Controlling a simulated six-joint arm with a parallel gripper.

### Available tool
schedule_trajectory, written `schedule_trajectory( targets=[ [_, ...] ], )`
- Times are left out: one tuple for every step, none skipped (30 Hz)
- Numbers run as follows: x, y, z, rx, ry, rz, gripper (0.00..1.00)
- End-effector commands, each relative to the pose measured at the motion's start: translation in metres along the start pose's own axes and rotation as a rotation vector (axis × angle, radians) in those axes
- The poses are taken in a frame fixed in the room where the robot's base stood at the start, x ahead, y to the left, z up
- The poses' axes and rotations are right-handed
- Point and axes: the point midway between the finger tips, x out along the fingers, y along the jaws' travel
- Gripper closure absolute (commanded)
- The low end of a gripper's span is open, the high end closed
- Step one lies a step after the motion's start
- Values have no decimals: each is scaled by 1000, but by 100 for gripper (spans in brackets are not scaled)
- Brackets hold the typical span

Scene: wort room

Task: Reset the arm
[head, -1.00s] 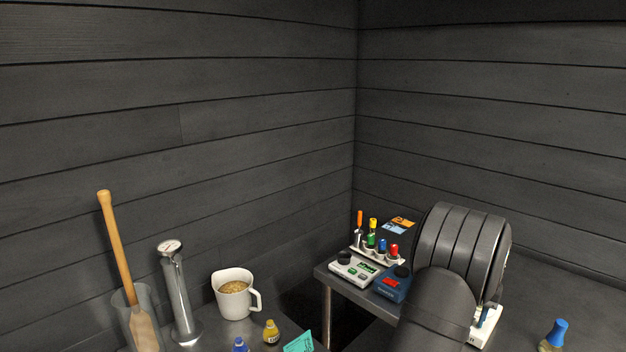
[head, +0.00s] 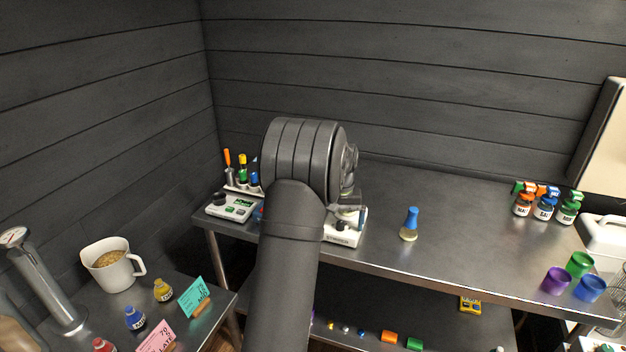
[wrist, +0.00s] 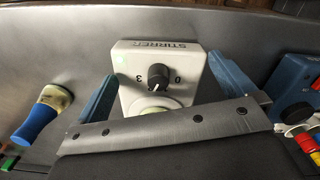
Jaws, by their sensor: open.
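My arm reaches up through the middle of the head view, and my gripper (head: 350,215) points down at the white stirrer (head: 342,235) near the bench's front edge. The arm hides part of the stirrer there. In the wrist view my gripper (wrist: 163,88) is open, with a blue finger on each side of the stirrer (wrist: 190,68) and nothing held between them. The stirrer shows its black dial (wrist: 158,76) with 0 and 3 marks. I cannot tell whether the fingers touch the stirrer.
A blue-capped flask (head: 409,224) stands right of the stirrer. A white meter (head: 233,208) and a tool rack are left of it. Several labelled bottles (head: 544,207) and coloured cups (head: 557,280) stand at the right. The bench middle (head: 460,235) is clear.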

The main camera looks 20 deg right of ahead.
Motion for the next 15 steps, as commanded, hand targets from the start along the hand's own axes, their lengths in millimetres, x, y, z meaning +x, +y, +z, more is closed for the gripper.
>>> schedule_trajectory(
  targets=[
    [-1, -6, 9, -26, -18, 5, 0],
    [-1, -10, 15, -47, -33, 10, 0],
    [0, -8, 16, -40, -6, 18, 0],
    [0, -7, 16, -36, 17, 24, 0],
    [0, -7, 17, -33, 41, 30, 0],
    [1, -6, 18, -29, 74, 39, 0],
    [0, -6, 20, -26, 100, 46, 0],
    [1, -6, 21, -23, 126, 52, 0],
    [0, -6, 23, -19, 162, 60, 0],
    [0, -6, 24, -17, 188, 66, 0],
    [0, -5, 24, -10, 218, 71, 0],
    [-1, -4, 24, 0, 256, 77, 0],
    [-2, -3, 24, 8, 285, 82, 0],
    [-4, -2, 24, 14, 316, 86, 0],
    [-5, -1, 25, 23, 355, 92, 0]
  ],
)
